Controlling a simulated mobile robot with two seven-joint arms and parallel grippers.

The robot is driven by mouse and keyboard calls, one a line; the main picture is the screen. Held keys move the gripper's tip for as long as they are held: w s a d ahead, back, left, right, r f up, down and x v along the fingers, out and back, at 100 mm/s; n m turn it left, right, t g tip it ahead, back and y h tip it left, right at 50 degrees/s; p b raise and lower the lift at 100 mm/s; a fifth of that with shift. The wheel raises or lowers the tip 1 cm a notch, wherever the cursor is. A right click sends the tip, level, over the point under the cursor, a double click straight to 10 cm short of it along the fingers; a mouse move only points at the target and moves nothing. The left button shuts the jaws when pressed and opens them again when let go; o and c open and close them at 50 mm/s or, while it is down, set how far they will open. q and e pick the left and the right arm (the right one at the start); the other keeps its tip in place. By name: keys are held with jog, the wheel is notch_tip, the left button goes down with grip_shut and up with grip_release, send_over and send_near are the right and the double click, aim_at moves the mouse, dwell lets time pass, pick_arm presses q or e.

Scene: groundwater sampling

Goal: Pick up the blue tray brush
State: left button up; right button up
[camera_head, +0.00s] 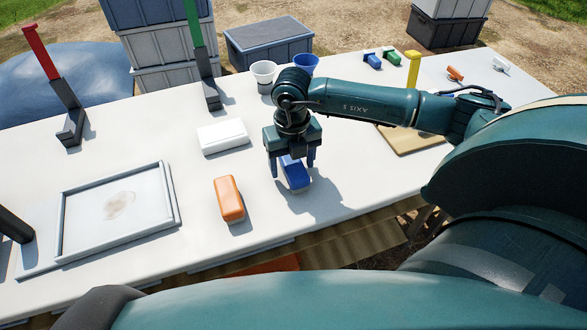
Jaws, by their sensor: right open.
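The blue tray brush (297,176), with a blue top and a paler lower part, lies on the white table. My right gripper (293,169) is over it, pointing down. Its jaws are open, with one finger at the left of the brush and one at the right. The gripper body hides the far end of the brush. I cannot tell whether the fingers touch it. My left gripper is not in view.
An orange brush (229,199) and a white block (223,136) lie left of the blue brush. A shallow framed tray (174,197) is further left. White (264,75) and blue (305,64) cups stand behind. The table's front edge (330,218) is close.

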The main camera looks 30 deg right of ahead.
jog(key=shift+f, duration=0.2)
dwell(0.5)
jog(key=c, duration=1.1)
